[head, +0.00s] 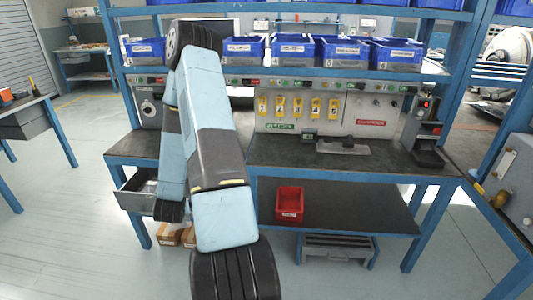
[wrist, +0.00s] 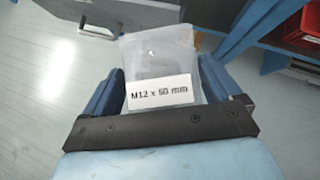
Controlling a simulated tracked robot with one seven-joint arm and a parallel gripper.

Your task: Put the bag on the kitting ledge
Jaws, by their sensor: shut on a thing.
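The bag (wrist: 155,55) is a clear plastic pouch with a white label that reads about "M12 x 50 mm". In the wrist view it sits between the two blue fingers of my gripper (wrist: 160,70), which is shut on it. Grey floor shows beside it, so it is held clear of the floor. In the head view my arm hides the bag and the gripper's fingers. I cannot tell which surface is the kitting ledge; the shelf of blue bins (head: 341,51) runs above the workbench (head: 300,155).
A drawer (head: 136,196) is open under the bench's left end; it also shows in the wrist view (wrist: 75,15). A red bin (head: 289,203) stands on the lower shelf (head: 345,215). A grey step stool (head: 338,248) and cardboard boxes (head: 169,236) are on the floor.

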